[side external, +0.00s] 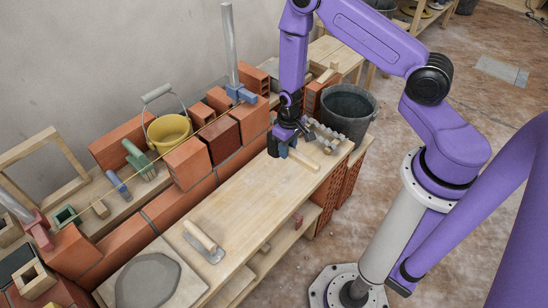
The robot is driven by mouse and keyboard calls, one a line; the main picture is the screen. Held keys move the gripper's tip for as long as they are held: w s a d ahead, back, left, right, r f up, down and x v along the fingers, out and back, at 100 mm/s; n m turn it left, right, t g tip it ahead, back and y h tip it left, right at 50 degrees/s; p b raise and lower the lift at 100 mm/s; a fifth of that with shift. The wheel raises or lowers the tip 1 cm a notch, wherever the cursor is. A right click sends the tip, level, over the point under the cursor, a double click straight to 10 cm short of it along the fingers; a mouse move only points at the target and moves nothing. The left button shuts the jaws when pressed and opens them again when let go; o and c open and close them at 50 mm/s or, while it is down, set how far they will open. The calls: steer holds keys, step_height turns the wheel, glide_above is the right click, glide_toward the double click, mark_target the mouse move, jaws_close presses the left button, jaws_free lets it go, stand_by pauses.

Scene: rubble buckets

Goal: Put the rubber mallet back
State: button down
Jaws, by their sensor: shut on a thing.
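My gripper (283,149) points down over the far right end of the wooden bench (225,205). It is shut on the rubber mallet, whose dark head (272,145) shows just left of the fingers. A pale wooden handle (304,160) reaches out to the right of the fingers, low over the bench top and seemingly part of the mallet. The gripper hides the join between head and handle. I cannot tell whether the mallet touches the bench.
A brick wall (180,205) with a string line runs behind the bench. A yellow bucket (169,131) stands behind it, and a dark bucket (347,112) stands past the bench's right end. A trowel (203,243) lies near the mortar board (150,282). The bench middle is clear.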

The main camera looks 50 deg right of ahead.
steer(key=shift+w+f, duration=0.3)
steer(key=shift+w, duration=0.25)
steer(key=shift+w+d+f, duration=0.1)
steer(key=shift+w+f, duration=1.1)
steer(key=shift+f, duration=0.3)
steer(key=shift+w+f, duration=1.2)
steer(key=shift+f, duration=1.7)
steer(key=shift+f, duration=0.1)
steer(key=c, duration=0.8)
jaws_free()
